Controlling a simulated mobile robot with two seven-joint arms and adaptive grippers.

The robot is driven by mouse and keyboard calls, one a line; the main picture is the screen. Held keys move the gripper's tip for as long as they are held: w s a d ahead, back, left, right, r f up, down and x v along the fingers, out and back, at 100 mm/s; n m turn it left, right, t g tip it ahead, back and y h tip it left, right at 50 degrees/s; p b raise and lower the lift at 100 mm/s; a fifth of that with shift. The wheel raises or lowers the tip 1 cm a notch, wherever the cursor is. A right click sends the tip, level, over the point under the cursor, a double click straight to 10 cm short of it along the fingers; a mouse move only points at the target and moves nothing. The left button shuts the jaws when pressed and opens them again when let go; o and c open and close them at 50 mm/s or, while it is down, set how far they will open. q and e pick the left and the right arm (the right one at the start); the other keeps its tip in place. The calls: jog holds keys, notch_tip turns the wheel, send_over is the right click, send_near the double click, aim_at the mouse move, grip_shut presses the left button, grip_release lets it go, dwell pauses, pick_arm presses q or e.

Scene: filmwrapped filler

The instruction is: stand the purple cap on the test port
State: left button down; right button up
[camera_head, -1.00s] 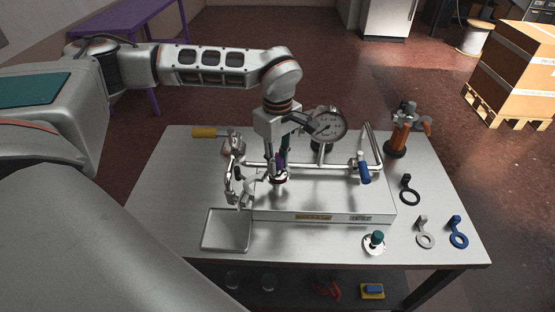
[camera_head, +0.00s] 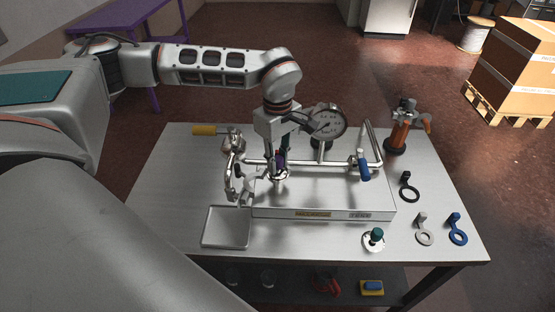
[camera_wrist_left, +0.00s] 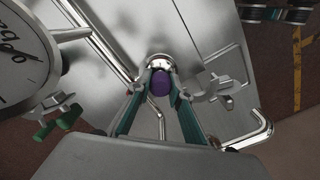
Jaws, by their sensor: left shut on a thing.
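The purple cap (camera_head: 280,158) is between the fingers of my left gripper (camera_head: 278,166), which is shut on it. It also shows in the left wrist view (camera_wrist_left: 160,84), with a teal finger on each side. A pale round metal flange (camera_wrist_left: 160,62) lies just beyond the fingertips there. In the head view the gripper points down over the front left part of the steel pipe rig (camera_head: 325,192). The test port is largely hidden by the fingers and cap; I cannot tell whether the cap touches it. My right gripper is not in view.
A pressure gauge (camera_head: 326,123) stands close to the gripper's right. Bent pipes and a blue-handled valve (camera_head: 363,169) rise from the rig. An empty tray (camera_head: 227,241) lies front left. A green-knobbed cap (camera_head: 374,239) and several ring tags lie on the right.

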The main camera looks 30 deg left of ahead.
pick_arm(q)
jog(key=c, duration=1.8)
grip_release()
jog(key=shift+o, duration=0.2)
notch_tip(320, 180, up, 12)
